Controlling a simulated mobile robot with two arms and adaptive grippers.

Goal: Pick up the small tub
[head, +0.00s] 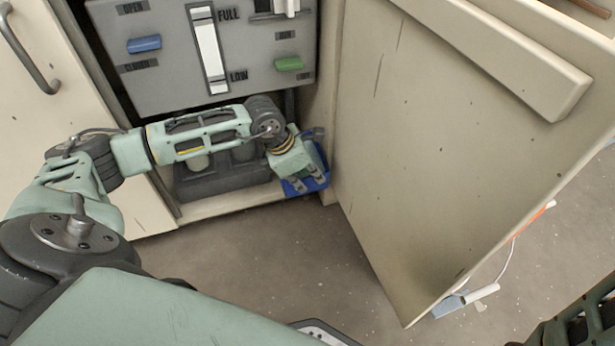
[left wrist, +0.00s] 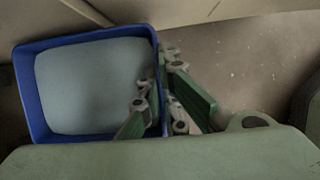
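The small tub is a blue, open-topped rectangular container. In the head view the small tub (head: 319,182) shows partly below my left gripper (head: 312,158), at the front right of the cabinet opening. In the left wrist view the small tub (left wrist: 88,40) fills the left side, with a flat grey-blue surface inside it. My left gripper (left wrist: 160,88) is at its right wall, with one finger over the inner side and the other outside. I cannot tell whether the fingers press on the wall. My right gripper is not in view.
A grey panel (head: 180,90) with a level gauge and blue and green handles is above the opening. A dark crate (head: 225,180) stands left of the tub. The open cabinet door (head: 440,140) closes off the right side. The floor (head: 300,250) in front is clear.

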